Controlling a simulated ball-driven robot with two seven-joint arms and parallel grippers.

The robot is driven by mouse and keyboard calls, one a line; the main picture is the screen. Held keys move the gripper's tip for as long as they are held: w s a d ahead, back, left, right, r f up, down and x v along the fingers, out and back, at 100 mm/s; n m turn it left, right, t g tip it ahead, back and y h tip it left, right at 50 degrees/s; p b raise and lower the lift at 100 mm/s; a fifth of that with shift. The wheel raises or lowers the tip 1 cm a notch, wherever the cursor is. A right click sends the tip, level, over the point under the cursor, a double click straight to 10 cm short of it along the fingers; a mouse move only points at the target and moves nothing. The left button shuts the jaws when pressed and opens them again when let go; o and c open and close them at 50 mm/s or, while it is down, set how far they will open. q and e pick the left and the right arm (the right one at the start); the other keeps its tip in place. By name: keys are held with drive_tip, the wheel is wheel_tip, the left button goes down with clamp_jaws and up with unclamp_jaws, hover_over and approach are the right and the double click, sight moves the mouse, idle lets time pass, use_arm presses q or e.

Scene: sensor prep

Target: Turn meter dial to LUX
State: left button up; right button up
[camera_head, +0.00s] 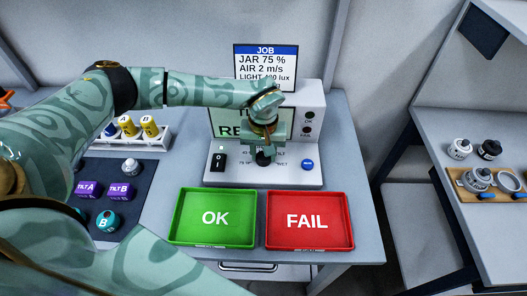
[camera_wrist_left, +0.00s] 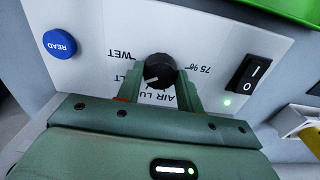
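The meter (camera_head: 313,100) is a pale console at the back of the table; my left arm covers much of its screen. Its black round dial (camera_wrist_left: 160,69) shows in the left wrist view, which sees the panel upside down. The dial's white pointer is toward lower left in that view, near the TILT label; parts of the labels are hidden by my gripper. My left gripper (camera_wrist_left: 158,84) has one finger on each side of the dial, with a small gap at the left finger. In the head view the gripper (camera_head: 264,148) is over the panel. My right gripper is out of view.
A black rocker switch (camera_wrist_left: 243,80) and a blue READ button (camera_head: 308,164) flank the dial. A green OK tray (camera_head: 180,232) and red FAIL tray (camera_head: 341,236) lie in front. A job sign (camera_head: 265,50) stands behind. Purple TILT blocks (camera_head: 121,191) lie on a dark mat at left.

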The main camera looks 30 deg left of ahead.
use_arm(q)
drive_tip(key=shift+c, duration=0.6)
drive_tip(key=shift+r+n, duration=0.1)
drive_tip(key=shift+n, duration=0.2)
drive_tip(key=n+p, duration=0.2)
drive_tip(key=shift+r+n, duration=0.1)
drive_tip(key=shift+n, duration=0.3)
drive_tip(key=shift+w+n+p, duration=0.1)
drive_tip(key=shift+n+p, duration=1.05)
drive_tip(key=shift+n, duration=1.05)
drive_tip(key=o, duration=1)
